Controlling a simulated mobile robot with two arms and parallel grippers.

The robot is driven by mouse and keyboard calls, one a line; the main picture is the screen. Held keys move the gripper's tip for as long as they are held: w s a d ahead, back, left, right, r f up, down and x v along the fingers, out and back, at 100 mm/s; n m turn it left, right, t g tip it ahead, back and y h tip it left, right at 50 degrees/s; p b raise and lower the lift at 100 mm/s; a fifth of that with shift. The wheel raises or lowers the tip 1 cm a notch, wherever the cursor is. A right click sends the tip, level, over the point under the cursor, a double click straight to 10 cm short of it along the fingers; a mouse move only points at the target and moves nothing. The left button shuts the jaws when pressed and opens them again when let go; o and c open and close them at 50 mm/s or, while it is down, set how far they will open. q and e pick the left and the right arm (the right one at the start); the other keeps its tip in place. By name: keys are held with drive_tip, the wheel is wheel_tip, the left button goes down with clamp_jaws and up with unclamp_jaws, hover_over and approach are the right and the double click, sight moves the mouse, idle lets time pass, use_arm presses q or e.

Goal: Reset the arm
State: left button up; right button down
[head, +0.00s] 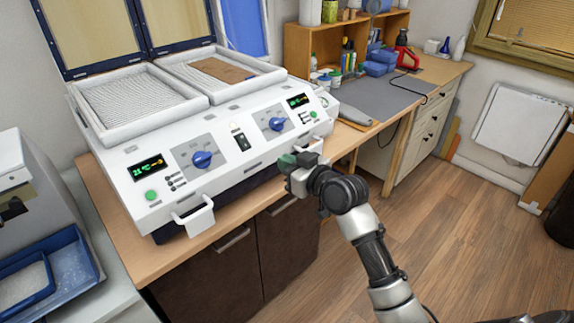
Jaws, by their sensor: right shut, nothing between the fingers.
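My right gripper (289,162) is at the front right of the white forming machine (225,165), close to its front edge. It is shut, and I see nothing held in it. Its arm comes in from the lower right. The machine has two blue knobs, two small displays and green buttons on its sloped front. A white handle (193,216) sticks out at its front left. The front right part of the machine is partly hidden behind my gripper. My left gripper is not in view.
The machine's left bed (135,98) and right bed lie under raised blue-framed lids (92,32); a brown sheet (221,70) lies on the right bed. Blue trays (74,268) stand at the lower left. A workbench with a shelf (297,50) stands behind. The wooden floor (475,230) at right is clear.

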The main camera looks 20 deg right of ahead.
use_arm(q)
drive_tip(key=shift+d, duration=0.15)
use_arm(e)
drive_tip(key=shift+s+d, duration=0.1)
